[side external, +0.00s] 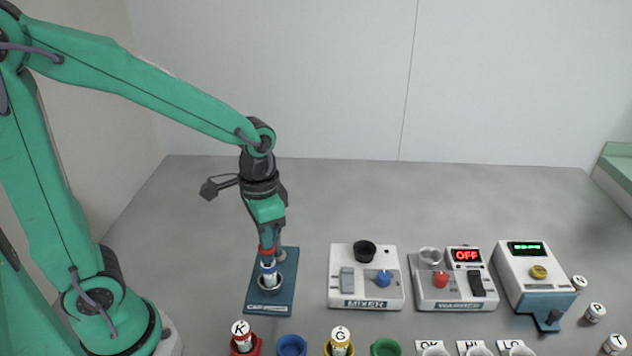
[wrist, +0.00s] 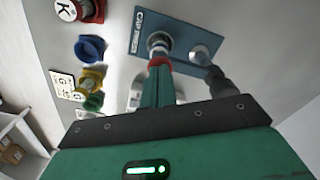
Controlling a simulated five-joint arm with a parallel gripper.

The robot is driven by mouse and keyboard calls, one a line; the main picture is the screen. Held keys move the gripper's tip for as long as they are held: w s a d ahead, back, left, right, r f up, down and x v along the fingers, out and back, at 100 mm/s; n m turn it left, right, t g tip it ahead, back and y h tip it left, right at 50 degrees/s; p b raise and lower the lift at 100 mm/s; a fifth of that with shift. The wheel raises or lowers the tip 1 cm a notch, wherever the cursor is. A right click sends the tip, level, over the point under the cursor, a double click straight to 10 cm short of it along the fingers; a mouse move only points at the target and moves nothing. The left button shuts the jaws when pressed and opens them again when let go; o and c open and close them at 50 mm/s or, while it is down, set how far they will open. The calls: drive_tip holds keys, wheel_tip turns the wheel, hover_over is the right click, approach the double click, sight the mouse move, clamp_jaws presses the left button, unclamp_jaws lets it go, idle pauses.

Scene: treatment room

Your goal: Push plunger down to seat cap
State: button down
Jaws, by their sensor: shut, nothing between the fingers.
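The blue cap press (side external: 283,296) stands on the table below my arm, and its plate (wrist: 181,28) also shows in the wrist view. A grey post (side external: 290,256) rises at its back. My gripper (side external: 266,250) points down over the press with red fingertips shut and nothing between them. Directly under the tips is a narrow white and blue piece (side external: 268,268) standing in the press's round holder (side external: 290,281). I cannot tell whether this piece is the plunger or a capped vial. The tips look very near or touching it; they partly hide it in the wrist view.
Right of the press stand a mixer (side external: 338,301), a warmer reading OFF (side external: 425,301) and a device with a green display (side external: 514,262). Red (side external: 246,349), blue (side external: 292,346), yellow and green holders line the front. Several labelled vials stand at right. The table behind is clear.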

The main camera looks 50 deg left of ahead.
idle(0.6)
wheel_tip(320, 180, up, 8)
idle(1.2)
drive_tip(key=shift+s+a, duration=0.1)
drive_tip(key=shift+s, duration=0.05)
drive_tip(key=s+a+r+n+t, duration=0.2)
drive_tip(key=s+r+n+t, duration=0.1)
drive_tip(key=s+t, duration=0.2)
drive_tip(key=shift+s+a+r+t, duration=0.3)
drive_tip(key=shift+s+a, duration=0.1)
drive_tip(key=shift+s, duration=0.2)
idle(0.3)
idle(0.9)
